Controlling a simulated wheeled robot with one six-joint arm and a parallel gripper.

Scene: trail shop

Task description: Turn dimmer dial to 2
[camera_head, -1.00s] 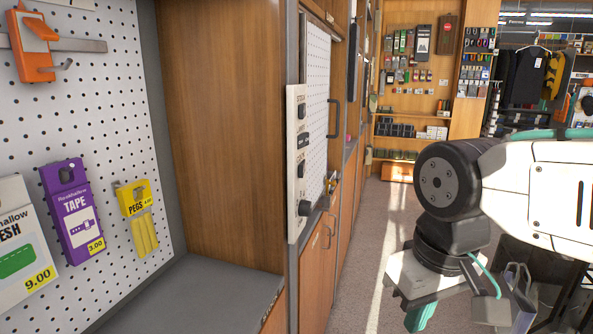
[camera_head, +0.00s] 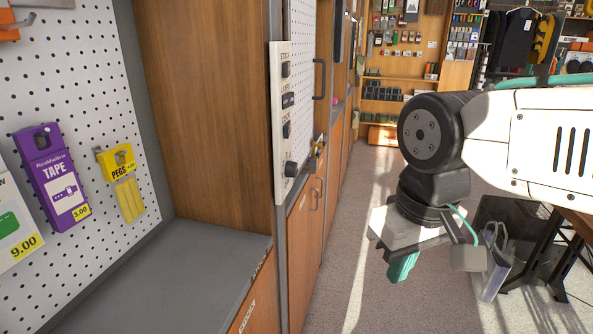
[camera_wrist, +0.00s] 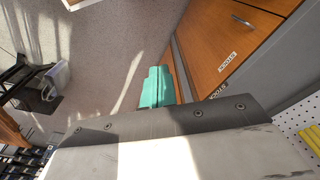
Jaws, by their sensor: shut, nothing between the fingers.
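A white switch panel (camera_head: 281,120) is fixed upright on the edge of the wooden cabinetry, seen at a steep angle in the head view. It carries several dark switches, and a round dark dimmer dial (camera_head: 290,169) sits at its bottom. The dial's markings are too small to read. My gripper (camera_head: 403,268) hangs to the right of the panel, apart from it, over the aisle floor. Its teal fingers also show in the wrist view (camera_wrist: 157,88), shut and empty, pointing down. The panel is not visible in the wrist view.
A grey counter (camera_head: 185,275) and a pegboard with purple tape (camera_head: 55,175) and yellow pegs packs (camera_head: 122,185) are at the left. Cabinet doors with handles (camera_head: 318,80) run behind the panel. A dark bin (camera_head: 500,225) stands at the right.

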